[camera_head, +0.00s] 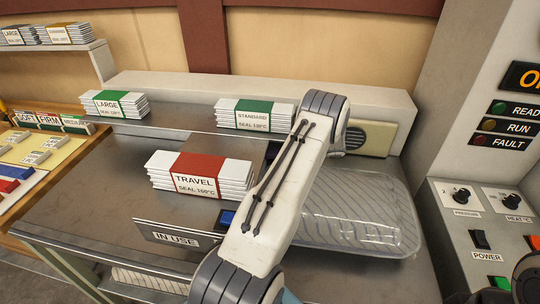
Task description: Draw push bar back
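I cannot clearly make out a push bar. A low upright metal plate marked IN USE (168,238) stands at the front of the steel worktop (95,205), and a small blue block (227,218) shows just behind its right end. My white arm link (285,190) crosses the middle of the view, from a grey joint at the bottom up to another near the back ledge, and hides part of the worktop. Neither gripper shows. Part of another of my arms is at the bottom right corner.
A TRAVEL stack (200,174) lies left of my arm. LARGE (114,104) and STANDARD (254,115) stacks lie behind it. A clear ribbed tray or bag (355,210) lies to the right. A control panel (490,225) borders the right. The left front worktop is clear.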

